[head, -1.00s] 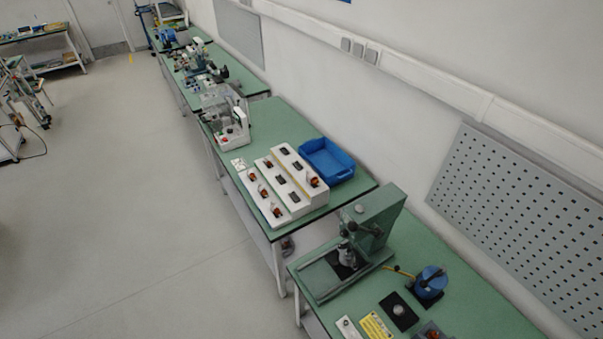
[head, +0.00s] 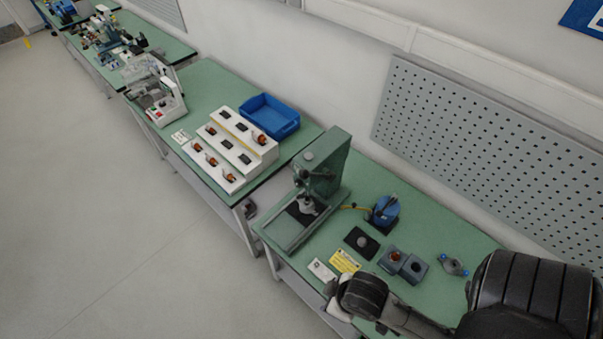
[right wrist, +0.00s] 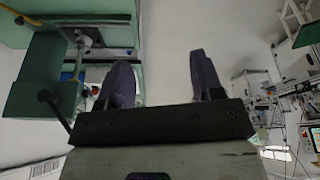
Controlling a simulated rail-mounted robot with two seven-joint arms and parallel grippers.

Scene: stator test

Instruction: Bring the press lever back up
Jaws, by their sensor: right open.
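The green press (head: 327,165) stands on the near bench in the head view, its ram over a dark plate. Its lever is too small to make out there. In the right wrist view a green press body (right wrist: 38,75) fills the left side. My left gripper is out of view.
Right of the press are a blue device (head: 385,211) with a yellow cable, a black pad (head: 361,242), grey blocks (head: 402,264) and a blue-ended part (head: 453,266). A yellow card (head: 345,261) lies in front. A perforated panel (head: 490,150) is on the wall behind.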

